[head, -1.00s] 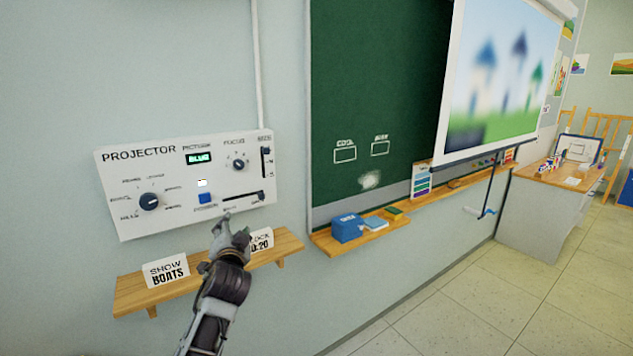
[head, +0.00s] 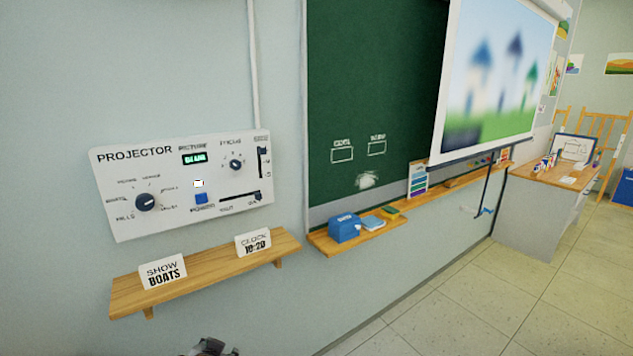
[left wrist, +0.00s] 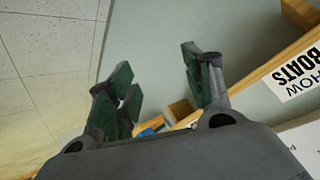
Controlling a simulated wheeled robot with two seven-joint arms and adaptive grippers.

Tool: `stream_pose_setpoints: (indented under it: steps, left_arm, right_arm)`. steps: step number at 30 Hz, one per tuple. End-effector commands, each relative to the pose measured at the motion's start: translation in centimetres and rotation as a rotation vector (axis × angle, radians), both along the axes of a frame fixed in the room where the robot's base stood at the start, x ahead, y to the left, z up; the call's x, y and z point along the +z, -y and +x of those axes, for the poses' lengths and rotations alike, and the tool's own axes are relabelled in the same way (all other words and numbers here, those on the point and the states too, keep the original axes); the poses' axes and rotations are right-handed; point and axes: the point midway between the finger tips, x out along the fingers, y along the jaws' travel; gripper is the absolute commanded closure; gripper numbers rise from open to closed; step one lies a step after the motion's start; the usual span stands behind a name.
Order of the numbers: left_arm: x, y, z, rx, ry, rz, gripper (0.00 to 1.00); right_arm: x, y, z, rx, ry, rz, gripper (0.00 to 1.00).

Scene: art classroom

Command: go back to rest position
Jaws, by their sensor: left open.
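My left gripper (head: 213,347) barely shows at the bottom edge of the head view, below the wooden shelf and apart from it. In the left wrist view, its two fingers (left wrist: 158,76) are spread wide with nothing between them. The projector panel (head: 180,218) is on the wall above the shelf, with a dial, a focus knob, a blue power button (head: 201,198), sliders and a small green display (head: 194,158). Nothing of mine touches the panel. My right gripper is not in view.
The wooden shelf (head: 205,268) holds a "SHOW BOATS" card (head: 163,273) and a clock card (head: 253,242). A chalkboard (head: 375,80) has a ledge with a blue box (head: 345,228). A screen (head: 497,70) shows blurred towers. A desk (head: 535,215) stands right; the floor between is clear.

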Motion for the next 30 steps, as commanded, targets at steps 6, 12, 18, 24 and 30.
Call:
stream_pose_setpoints:
  steps: [6, 12, 18, 24, 30]
  left_arm:
    - [-3.4, 0.4, -5.8, 0.022, -0.147, -0.084, 0.49]
    - [-5.5, 1.0, -10.7, 0.040, -0.272, -0.152, 0.49]
    - [-6.5, 1.3, -13.9, 0.054, -0.350, -0.191, 0.49]
    - [-7.0, 1.6, -16.1, 0.061, -0.403, -0.216, 0.49]
    - [-7.3, 1.8, -18.0, 0.067, -0.450, -0.239, 0.49]
  right_arm:
    - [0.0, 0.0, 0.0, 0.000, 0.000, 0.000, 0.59]
    - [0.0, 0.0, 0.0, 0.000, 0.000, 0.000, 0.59]
    - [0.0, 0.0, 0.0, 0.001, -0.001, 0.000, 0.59]
    - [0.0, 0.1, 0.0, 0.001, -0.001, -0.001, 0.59]
    - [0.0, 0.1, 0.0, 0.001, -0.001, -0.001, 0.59]
